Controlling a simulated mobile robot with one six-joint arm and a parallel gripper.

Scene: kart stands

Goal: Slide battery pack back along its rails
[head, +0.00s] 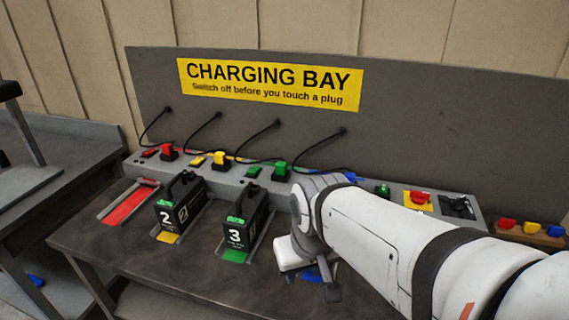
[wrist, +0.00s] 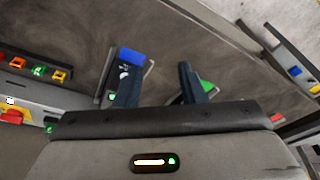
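A dark battery pack marked 2 (head: 181,208) stands upright between rails on a yellow pad. Another, marked 3 (head: 245,225), stands on a green pad to its right. My gripper (head: 318,284) is low over the bench, right of pack 3, beside a blue pad mostly hidden by my arm. In the wrist view, the gripper (wrist: 157,74) has its two dark fingers apart, with nothing visible between them. The blue pad (wrist: 131,57) lies between grey rails behind the left finger, and some green (wrist: 207,87) shows beside the right finger.
An empty red pad (head: 129,204) lies between rails at the left. A grey socket strip (head: 226,176) with coloured plugs and cables runs along the back. A holder (head: 531,237) with coloured pieces stands at the right. Bare bench (head: 150,270) lies in front of the packs.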

